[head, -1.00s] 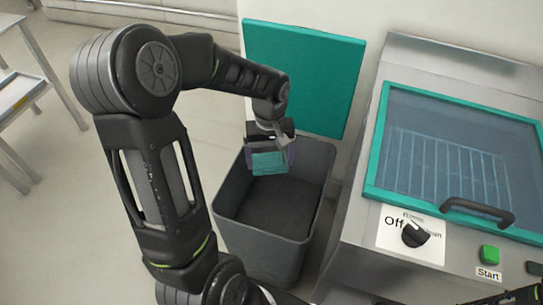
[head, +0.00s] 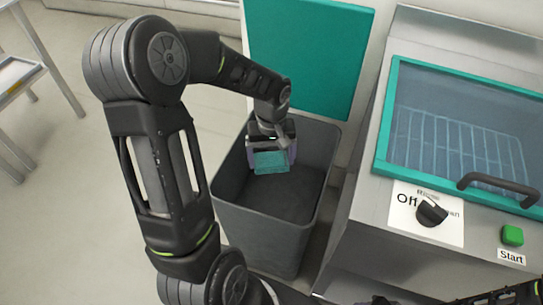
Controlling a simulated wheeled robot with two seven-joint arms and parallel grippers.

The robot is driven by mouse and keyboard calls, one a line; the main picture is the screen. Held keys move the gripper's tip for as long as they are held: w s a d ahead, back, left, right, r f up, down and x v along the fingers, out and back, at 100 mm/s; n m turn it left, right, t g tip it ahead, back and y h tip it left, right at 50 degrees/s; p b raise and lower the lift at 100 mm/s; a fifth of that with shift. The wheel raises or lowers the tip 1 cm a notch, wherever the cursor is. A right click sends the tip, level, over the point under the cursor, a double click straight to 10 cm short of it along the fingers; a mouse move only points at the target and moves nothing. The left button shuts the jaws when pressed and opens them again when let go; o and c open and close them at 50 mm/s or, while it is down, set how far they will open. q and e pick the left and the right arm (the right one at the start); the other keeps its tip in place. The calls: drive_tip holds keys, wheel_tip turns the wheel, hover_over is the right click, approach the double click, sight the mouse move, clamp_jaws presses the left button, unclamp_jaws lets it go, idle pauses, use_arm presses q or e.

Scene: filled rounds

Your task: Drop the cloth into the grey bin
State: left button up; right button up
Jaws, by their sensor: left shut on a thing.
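The grey bin (head: 265,232) stands open on the floor in the middle of the head view, with a dark, empty-looking inside. My left gripper (head: 271,158) is over the back left part of the bin's opening. It is shut on the teal cloth (head: 270,162), which hangs between its fingers over the opening. I cannot tell how far above or below the rim the cloth is. My right gripper is not in view; only a dark part of my own shows at the bottom right.
A teal panel (head: 308,55) stands behind the bin. A metal machine (head: 365,235) with a teal-framed glass lid (head: 450,140), a knob (head: 431,212) and a green Start button (head: 512,235) is close on the right. A metal rack (head: 38,65) stands at the far left. Floor left of the bin is clear.

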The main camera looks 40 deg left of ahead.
use_arm(q)
drive_tip(key=o, duration=1.3)
drive_tip(key=shift+r, duration=0.1)
wheel_tip(320, 180, up, 8)
drive_tip(key=shift+f+p, duration=0.15)
drive_tip(key=shift+p, duration=0.25)
